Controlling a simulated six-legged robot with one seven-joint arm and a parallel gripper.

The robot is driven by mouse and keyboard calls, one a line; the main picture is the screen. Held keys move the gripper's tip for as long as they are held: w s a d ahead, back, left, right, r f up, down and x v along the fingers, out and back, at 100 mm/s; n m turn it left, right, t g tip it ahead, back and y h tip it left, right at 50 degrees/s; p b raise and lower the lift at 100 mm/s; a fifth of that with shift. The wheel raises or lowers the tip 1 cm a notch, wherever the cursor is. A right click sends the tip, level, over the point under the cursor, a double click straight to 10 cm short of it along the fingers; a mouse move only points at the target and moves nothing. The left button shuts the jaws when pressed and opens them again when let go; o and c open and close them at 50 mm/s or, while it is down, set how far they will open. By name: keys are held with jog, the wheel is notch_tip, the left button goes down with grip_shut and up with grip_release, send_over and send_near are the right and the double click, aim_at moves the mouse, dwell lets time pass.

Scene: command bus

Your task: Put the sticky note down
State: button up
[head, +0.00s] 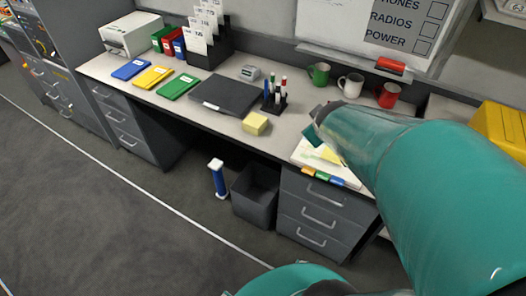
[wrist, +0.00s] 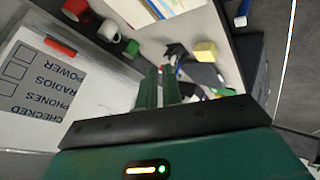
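A flat yellow piece that looks like the sticky note (head: 329,155) lies on the white papers (head: 305,152) at the desk's front right, partly behind my arm. A yellow strip (wrist: 153,9) also shows on the papers at the top of the wrist view. A thick yellow block (head: 255,123) sits on the desk to the left of the papers; it also shows in the wrist view (wrist: 205,51). My gripper (wrist: 160,72) is above the desk, its two green fingers parallel with a narrow gap. I see nothing held between them. In the head view, my arm hides most of the gripper.
A whiteboard is behind. Open floor lies at left.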

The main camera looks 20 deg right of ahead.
jog(key=s+a+r+m+g+y, duration=0.1)
jog(key=s+a, duration=0.2)
jog(key=a, duration=0.3)
jog(key=s+a+r+m+y, duration=0.1)
jog(key=s+a+r+y, duration=0.1)
jog(key=s+a, duration=0.2)
jog(key=s+a+r+m+g+y, duration=0.1)
jog(key=s+a+r, duration=0.1)
jog(key=a, duration=0.7)
jog(key=shift+s+a+r+g+y, duration=0.25)
jog(key=shift+s+g+y, duration=0.05)
jog(key=shift+s, duration=0.4)
